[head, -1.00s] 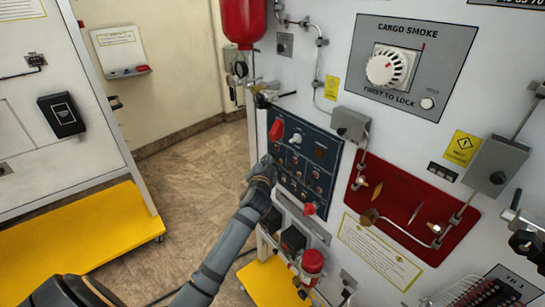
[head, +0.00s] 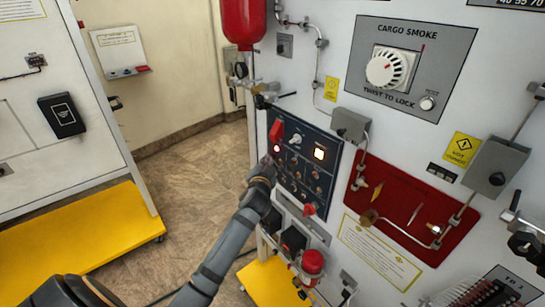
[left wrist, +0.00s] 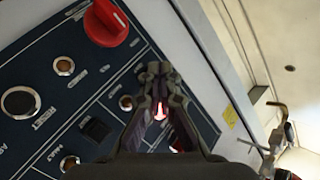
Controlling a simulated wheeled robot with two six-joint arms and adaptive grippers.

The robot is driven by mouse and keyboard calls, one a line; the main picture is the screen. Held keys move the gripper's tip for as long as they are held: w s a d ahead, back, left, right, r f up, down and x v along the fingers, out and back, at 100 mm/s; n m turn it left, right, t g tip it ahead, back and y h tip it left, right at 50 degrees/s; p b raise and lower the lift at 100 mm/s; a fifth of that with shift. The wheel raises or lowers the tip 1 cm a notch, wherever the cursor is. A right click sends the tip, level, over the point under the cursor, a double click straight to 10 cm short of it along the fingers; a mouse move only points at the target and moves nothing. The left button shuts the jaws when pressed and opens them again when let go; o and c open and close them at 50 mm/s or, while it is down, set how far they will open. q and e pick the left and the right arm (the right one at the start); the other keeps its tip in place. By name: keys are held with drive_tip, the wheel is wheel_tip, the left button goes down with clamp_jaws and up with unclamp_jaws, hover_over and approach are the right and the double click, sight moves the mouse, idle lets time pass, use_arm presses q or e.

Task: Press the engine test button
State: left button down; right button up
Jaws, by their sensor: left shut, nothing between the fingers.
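The dark blue control panel (head: 330,165) is on the white trainer's front in the head view, with a red knob (head: 277,130), several small buttons and two lit lamps. My left gripper (head: 266,161) is at the panel's left edge. In the left wrist view its shut, empty fingers (left wrist: 160,70) point at the panel, and a red glow shows between them. The red knob (left wrist: 107,22) and a round black button marked RESET (left wrist: 18,102) show there. I cannot tell which button is engine test, nor whether the fingertips touch one.
A cargo smoke dial (head: 388,68) and a red recessed plate (head: 375,205) are right of the panel. A red bottle (head: 243,22) hangs above, and a red-capped part (head: 312,262) sits below. Open floor (head: 190,180) lies to the left.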

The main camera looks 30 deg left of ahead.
use_arm(q)
drive_tip(key=shift+s+a, duration=0.2)
drive_tip(key=shift+s, duration=0.25)
drive_tip(key=s, duration=0.1)
drive_tip(key=s+a, duration=0.1)
drive_tip(key=s, duration=0.1)
drive_tip(key=s+a+p, duration=0.1)
drive_tip(key=shift+s, duration=0.3)
idle(0.7)
